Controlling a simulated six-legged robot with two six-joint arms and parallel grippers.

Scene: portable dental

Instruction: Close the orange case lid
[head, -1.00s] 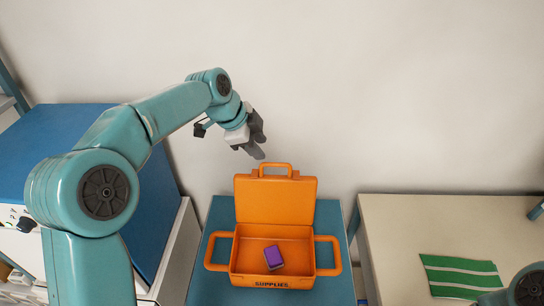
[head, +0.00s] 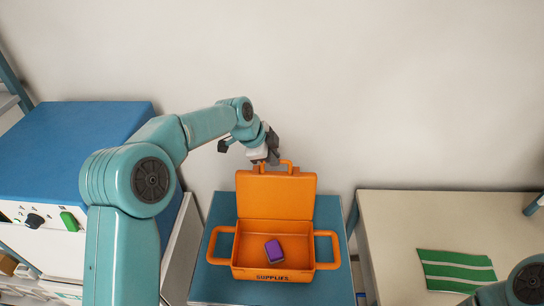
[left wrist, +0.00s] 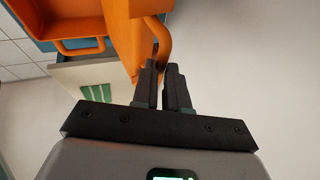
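The orange case (head: 233,255) stands open on a blue stand, its SUPPLIES label facing me. Its lid (head: 275,197) is raised upright at the back, with a handle loop (head: 289,164) on the top edge. A purple block (head: 274,252) lies inside. My left gripper (head: 265,161) is at the left part of the lid handle. In the left wrist view, its dark fingers (left wrist: 164,70) stand slightly apart, with the orange handle (left wrist: 165,38) at their tips. Whether they touch it is unclear. My right gripper is out of view.
A blue-topped cabinet (head: 75,130) stands at the left. A beige table (head: 400,225) with a green striped cloth (head: 455,271) stands at the right. The blue stand (head: 222,285) is bare around the case. A pale wall (head: 380,90) rises behind.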

